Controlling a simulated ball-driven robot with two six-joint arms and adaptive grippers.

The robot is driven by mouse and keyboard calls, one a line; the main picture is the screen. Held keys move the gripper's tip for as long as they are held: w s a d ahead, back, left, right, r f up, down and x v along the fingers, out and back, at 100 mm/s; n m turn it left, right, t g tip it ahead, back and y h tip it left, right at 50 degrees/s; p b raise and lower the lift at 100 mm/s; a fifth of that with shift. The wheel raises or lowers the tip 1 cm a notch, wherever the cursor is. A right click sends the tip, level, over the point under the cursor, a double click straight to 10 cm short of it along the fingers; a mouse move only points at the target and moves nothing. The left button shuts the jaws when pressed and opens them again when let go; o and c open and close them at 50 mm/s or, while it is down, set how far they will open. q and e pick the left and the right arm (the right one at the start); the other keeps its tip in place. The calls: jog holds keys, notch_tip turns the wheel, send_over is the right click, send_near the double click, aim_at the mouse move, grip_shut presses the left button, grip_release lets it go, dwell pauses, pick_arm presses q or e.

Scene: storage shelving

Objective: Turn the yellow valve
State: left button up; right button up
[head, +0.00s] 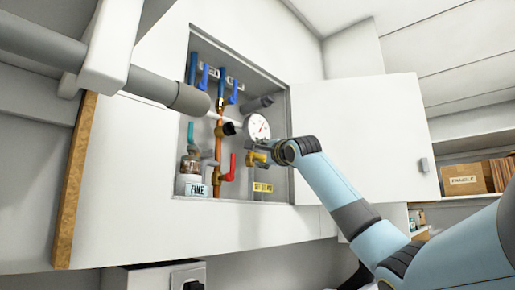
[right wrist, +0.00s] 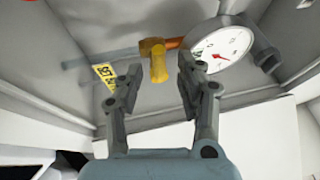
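The yellow valve (head: 258,159) sits low on the right side of the open wall cabinet, on the pipework below the round white gauge (head: 257,127). In the right wrist view its yellow handle (right wrist: 155,60) points down between the fingers, with the gauge (right wrist: 222,50) just to the right. My right gripper (head: 270,151) reaches in from the right and partly covers the valve in the head view. In the right wrist view the gripper (right wrist: 158,76) is open, a finger on each side of the handle; gaps show and contact cannot be made out. My left gripper is not in view.
Blue handles (head: 204,77), a red handle (head: 232,168) and a teal handle (head: 190,132) share the cabinet. A yellow label (head: 263,187) is below the valve. The open cabinet door (head: 365,125) stands right, behind my arm. A thick grey pipe-like part (head: 150,86) crosses upper left.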

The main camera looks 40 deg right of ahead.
aim_at(257, 156)
jog(key=shift+p+x, duration=0.55)
jog(key=shift+x, duration=0.95)
jog(key=shift+f, duration=0.1)
grip_shut()
